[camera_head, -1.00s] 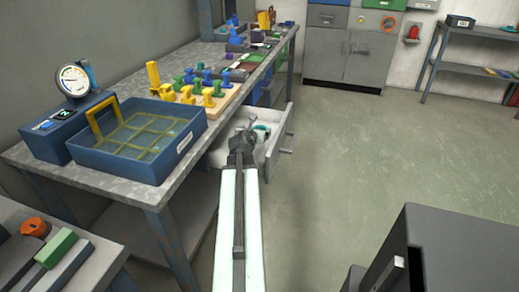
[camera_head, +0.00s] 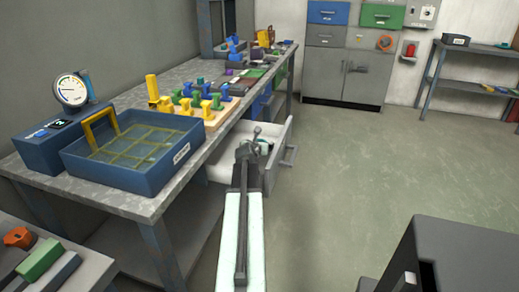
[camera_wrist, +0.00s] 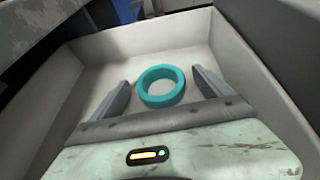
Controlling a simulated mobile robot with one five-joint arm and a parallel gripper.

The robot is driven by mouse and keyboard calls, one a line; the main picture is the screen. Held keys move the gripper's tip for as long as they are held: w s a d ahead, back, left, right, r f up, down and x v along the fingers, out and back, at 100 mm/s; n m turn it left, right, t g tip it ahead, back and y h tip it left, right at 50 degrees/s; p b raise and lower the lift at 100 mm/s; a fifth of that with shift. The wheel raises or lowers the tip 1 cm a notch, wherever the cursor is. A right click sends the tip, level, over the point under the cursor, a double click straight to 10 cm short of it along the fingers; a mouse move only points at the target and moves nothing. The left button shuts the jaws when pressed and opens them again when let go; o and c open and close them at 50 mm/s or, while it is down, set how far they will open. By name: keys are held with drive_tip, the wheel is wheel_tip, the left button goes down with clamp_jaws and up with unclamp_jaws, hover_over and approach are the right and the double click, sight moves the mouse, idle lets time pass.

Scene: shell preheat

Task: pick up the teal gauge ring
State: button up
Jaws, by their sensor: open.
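The teal gauge ring (camera_wrist: 142,88) lies flat on the floor of an open drawer (camera_wrist: 205,50). In the wrist view it sits between and a little beyond the two fingers of my gripper (camera_wrist: 160,90), which are spread apart and empty. In the head view my gripper (camera_head: 252,138) reaches over the drawer (camera_head: 281,146) under the workbench, and only a bit of the teal ring (camera_head: 265,147) shows past it. I cannot tell how high the fingers are above the drawer floor.
The drawer's pale walls stand close around my gripper. A dark grey box-like body (camera_head: 468,258) is at lower right. The floor (camera_head: 390,170) to the right is clear.

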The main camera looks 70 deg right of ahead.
drive_tip(key=c, duration=1.5)
wheel_tip(320, 180, up, 10)
drive_tip(key=p, duration=1)
drive_tip(key=shift+r, duration=0.2)
drive_tip(key=shift+c, duration=0.2)
